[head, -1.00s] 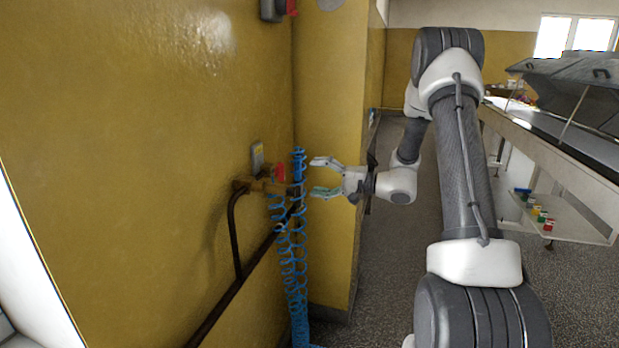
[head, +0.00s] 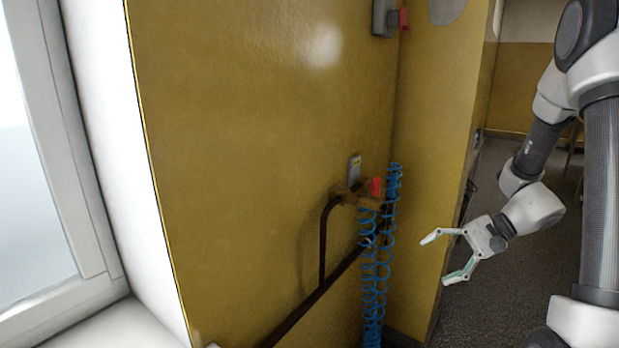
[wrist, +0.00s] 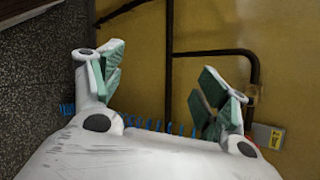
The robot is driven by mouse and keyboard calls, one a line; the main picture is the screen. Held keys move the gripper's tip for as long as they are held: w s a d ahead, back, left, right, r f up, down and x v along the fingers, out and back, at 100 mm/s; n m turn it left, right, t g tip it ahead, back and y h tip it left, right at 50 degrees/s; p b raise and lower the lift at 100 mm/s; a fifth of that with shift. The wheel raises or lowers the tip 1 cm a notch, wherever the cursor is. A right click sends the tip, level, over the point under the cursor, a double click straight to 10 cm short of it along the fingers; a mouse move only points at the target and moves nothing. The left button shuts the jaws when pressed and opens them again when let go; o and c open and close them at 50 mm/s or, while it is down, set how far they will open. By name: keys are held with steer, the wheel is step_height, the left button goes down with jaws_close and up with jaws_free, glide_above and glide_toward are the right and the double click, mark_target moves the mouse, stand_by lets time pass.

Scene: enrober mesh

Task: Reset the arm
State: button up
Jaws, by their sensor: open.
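My gripper (head: 445,258) is open and empty in the head view, right of the blue coiled hose and apart from it. My arm (head: 535,170) reaches in from the right edge. In the wrist view my gripper's fingers (wrist: 160,85) are spread, with green pads and nothing between them but the yellow wall and a dark pipe behind.
A blue coiled hose (head: 373,290) hangs from a brass valve with a red handle (head: 376,187) on the yellow wall (head: 250,150). A dark pipe (head: 323,245) runs down there. A white window frame (head: 85,130) is at left. Speckled floor (head: 495,270) lies open at right.

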steer(key=s+d+r+n+g+h, duration=0.1)
steer(key=s+d+r+n+h, duration=0.2)
steer(key=s, duration=0.4)
steer(key=s+d+r+n+g+h, duration=0.1)
steer(key=s+d+r+h, duration=0.35)
steer(key=s, duration=0.25)
steer(key=s+a+r+n+t+h, duration=0.1)
steer(key=s+r+n+t+h, duration=0.2)
steer(key=r, duration=0.6)
steer(key=shift+s+a+r+n+t, duration=0.3)
steer(key=shift+s+n+t, duration=0.3)
steer(key=shift+t, duration=0.5)
